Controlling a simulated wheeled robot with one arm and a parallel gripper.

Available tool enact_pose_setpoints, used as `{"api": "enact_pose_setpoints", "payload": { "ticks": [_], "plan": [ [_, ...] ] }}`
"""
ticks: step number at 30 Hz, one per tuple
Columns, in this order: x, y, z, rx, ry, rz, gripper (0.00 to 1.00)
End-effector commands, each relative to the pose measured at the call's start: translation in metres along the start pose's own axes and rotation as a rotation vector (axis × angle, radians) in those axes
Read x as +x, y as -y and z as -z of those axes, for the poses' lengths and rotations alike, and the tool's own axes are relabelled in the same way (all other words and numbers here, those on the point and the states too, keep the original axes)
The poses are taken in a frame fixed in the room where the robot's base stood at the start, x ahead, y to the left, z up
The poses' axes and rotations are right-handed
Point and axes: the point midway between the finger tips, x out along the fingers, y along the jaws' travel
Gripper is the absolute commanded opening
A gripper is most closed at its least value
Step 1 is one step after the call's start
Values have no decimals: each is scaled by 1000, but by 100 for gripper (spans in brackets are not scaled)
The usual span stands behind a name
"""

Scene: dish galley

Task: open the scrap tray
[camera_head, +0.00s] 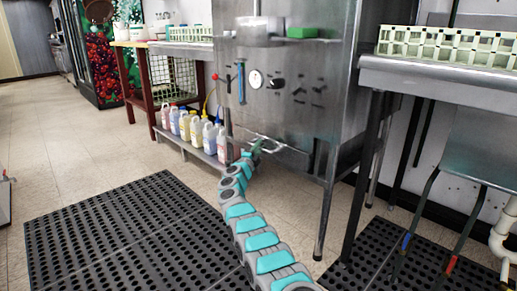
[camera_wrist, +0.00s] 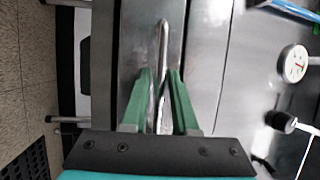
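The scrap tray (camera_head: 290,155) is a low steel drawer front at the bottom of the dish machine, and it looks pushed in. Its bar handle (camera_head: 268,141) sticks out in front; in the wrist view the handle (camera_wrist: 162,45) runs lengthwise between my fingers. My gripper (camera_head: 256,146) is at the left part of the handle. In the wrist view my gripper (camera_wrist: 160,75) has its two green fingers close together, one on each side of the bar, with very little gap. The finger contact itself is partly hidden.
The steel dish machine (camera_head: 300,95) stands above the tray on legs. Several bottles (camera_head: 195,130) stand on a low shelf to the left. A steel table (camera_head: 440,78) with a pale rack is at right.

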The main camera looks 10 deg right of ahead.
Motion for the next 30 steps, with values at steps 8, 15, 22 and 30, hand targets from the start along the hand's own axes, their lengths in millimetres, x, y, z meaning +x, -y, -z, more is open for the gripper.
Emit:
{"api": "enact_pose_setpoints", "payload": {
  "ticks": [8,15,22,30],
  "plan": [
    [0,-1,0,0,1,-1,19],
    [0,-1,-1,0,1,-1,0],
    [0,-1,-1,0,1,-1,0],
    [0,-1,-1,0,1,-1,0]
  ]
}}
